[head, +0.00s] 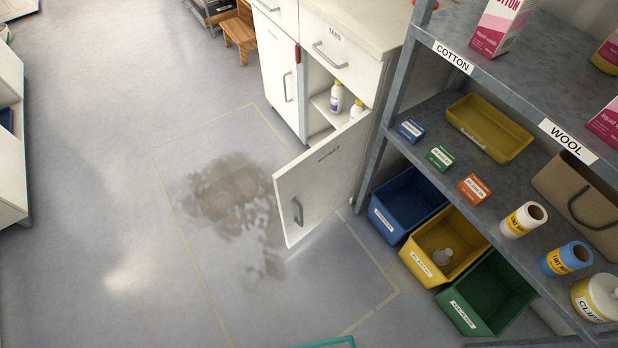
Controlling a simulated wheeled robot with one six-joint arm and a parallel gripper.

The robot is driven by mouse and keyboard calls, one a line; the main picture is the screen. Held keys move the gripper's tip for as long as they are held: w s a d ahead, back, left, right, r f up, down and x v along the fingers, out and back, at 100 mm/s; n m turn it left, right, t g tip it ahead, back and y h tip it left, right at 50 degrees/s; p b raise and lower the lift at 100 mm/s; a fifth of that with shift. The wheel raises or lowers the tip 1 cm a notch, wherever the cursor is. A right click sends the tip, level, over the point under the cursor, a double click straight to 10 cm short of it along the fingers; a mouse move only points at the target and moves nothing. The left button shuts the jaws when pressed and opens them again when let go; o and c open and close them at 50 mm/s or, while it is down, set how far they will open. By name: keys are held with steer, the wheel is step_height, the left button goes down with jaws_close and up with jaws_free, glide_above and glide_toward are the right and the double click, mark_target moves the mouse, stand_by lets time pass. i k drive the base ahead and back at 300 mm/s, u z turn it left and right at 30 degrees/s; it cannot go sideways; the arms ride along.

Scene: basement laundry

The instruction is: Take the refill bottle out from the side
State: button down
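A white bottle with a yellow cap (336,97) stands upright on a shelf inside the white cabinet, under the drawer marked TABS (342,48). A second similar bottle (357,108) stands to its right, its lower part hidden by the cabinet door. Which one is the refill bottle I cannot tell. The cabinet door (322,185) is swung open toward me; its label is too small to read surely. The opening shows to the left of the door. My gripper is not in view.
A grey shelf rack (396,88) stands close at the right of the cabinet, with blue (386,226), yellow (423,268) and green (468,318) bins at floor level. Dark stains (232,195) mark the floor inside a taped outline. The floor at left is clear.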

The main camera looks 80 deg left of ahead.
mark_target(358, 108)
steer(key=u, duration=4.25)
steer(key=i, duration=1.9)
steer(key=z, duration=2.95)
